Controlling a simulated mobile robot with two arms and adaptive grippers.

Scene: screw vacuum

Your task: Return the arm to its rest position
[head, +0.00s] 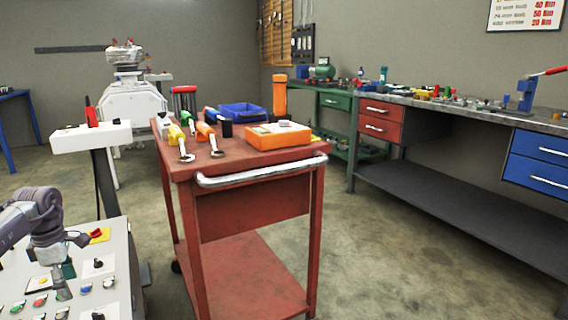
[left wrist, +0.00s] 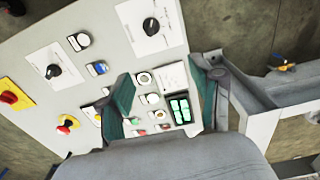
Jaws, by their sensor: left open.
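My left arm comes in from the left edge of the head view. My left gripper (head: 64,281) points down over the sloped control panel (head: 118,262). In the left wrist view its two green-lined fingers stand apart, so the gripper (left wrist: 163,98) is open, with nothing held between them. Behind the gap are panel buttons and a small green-lit display (left wrist: 180,108). I cannot tell whether the fingertips touch the panel. My right gripper is out of view.
The panel has black rotary knobs (left wrist: 151,26) and a red emergency button (left wrist: 66,127). A red cart (head: 250,221) with tools and an orange box (head: 270,137) stands right of it. A workbench (head: 450,106) lines the right wall. Floor between is clear.

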